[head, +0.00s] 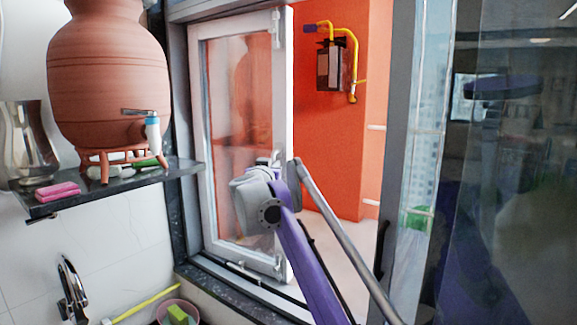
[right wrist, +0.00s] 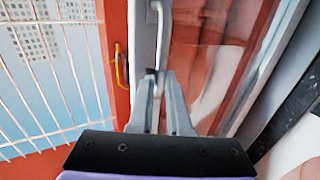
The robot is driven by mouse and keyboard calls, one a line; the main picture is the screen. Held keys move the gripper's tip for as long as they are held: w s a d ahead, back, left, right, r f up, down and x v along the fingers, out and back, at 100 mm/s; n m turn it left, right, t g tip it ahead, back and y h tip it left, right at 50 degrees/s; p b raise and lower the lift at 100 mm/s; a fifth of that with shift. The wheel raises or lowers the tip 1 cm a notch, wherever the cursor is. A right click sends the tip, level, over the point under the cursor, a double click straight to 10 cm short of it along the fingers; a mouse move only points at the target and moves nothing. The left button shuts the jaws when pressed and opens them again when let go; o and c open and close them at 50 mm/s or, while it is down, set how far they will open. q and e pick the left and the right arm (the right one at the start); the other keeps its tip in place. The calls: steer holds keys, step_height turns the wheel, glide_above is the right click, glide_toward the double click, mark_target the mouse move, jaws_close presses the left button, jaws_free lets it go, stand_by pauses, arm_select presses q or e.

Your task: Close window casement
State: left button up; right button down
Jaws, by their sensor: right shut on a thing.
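The window casement (head: 285,110) is a white-framed glass panel in the head view. It stands open, swung outward at an angle from the dark window opening. My right gripper (head: 274,162) is at the casement's free-side edge, about mid-height, with the wrist partly hiding it. In the right wrist view, my right gripper (right wrist: 158,80) is shut on the casement's silver handle (right wrist: 158,40), with the white casement frame (right wrist: 181,45) just beside it. My left gripper is in neither view.
A clay waterpot (head: 108,75) stands on a dark shelf (head: 115,192) to the left, with a pink sponge (head: 57,191) on it. A faucet (head: 70,290) is below. Outside are an orange wall (head: 335,175) and a meter with a yellow pipe (head: 353,60).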

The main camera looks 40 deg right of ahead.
steer(key=a, duration=0.4)
steer(key=shift+w, duration=0.2)
steer(key=c, duration=1.3)
jaws_free()
steer(key=o, duration=0.4)
steer(key=shift+w+a, duration=0.25)
steer(key=shift+a, duration=0.1)
steer(key=shift+o, duration=0.2)
steer(key=shift+s, duration=0.1)
steer(key=shift+d, duration=0.15)
